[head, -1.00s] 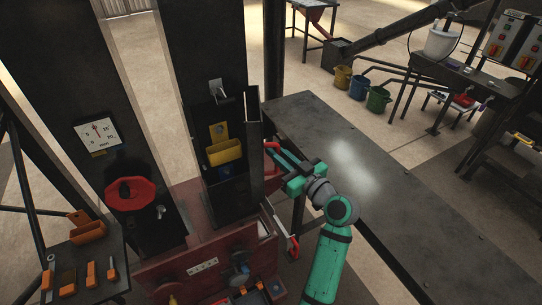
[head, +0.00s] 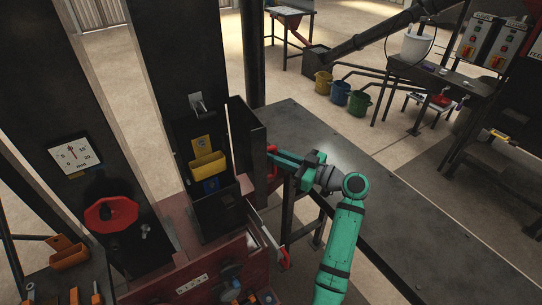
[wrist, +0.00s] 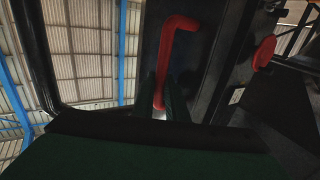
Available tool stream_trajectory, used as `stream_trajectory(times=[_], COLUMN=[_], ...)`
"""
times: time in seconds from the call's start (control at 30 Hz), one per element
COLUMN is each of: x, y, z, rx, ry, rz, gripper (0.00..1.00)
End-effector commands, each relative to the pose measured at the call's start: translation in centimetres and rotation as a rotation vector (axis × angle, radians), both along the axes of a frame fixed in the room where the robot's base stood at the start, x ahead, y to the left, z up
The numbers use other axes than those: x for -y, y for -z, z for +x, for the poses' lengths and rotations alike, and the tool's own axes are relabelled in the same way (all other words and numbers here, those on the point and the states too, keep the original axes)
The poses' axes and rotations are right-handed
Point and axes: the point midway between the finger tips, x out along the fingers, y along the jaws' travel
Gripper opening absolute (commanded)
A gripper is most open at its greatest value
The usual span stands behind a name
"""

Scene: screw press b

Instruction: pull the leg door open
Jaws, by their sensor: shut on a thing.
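The leg door (head: 246,139) is a dark panel on the black press leg. My gripper (head: 273,160) is at the door's outer face, coming from the right. In the wrist view the red door handle (wrist: 178,60) stands in front of the dark door face, and my fingers (wrist: 168,103) are shut on its lower end. In the head view the handle is mostly hidden by the gripper.
A long dark table (head: 400,220) lies right of the door, under my arm. A red handwheel (head: 111,213) and a dial gauge (head: 75,158) are on the left leg. A red-handled lever (head: 284,259) sticks out below the door.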

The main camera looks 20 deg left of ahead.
Motion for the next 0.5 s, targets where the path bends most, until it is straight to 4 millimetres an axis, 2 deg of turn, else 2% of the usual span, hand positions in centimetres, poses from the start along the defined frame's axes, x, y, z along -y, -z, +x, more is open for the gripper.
stream_trajectory(times=[0.17,0.2,0.5], x=[-0.05,-0.06,-0.10], y=[0.16,0.16,0.08], z=[0.00,0.00,-0.05], rx=[-0.003,-0.003,-0.002], ry=[0.000,0.000,-0.001], rz=[-0.003,-0.003,-0.002], gripper=[0.00,0.20,0.20])
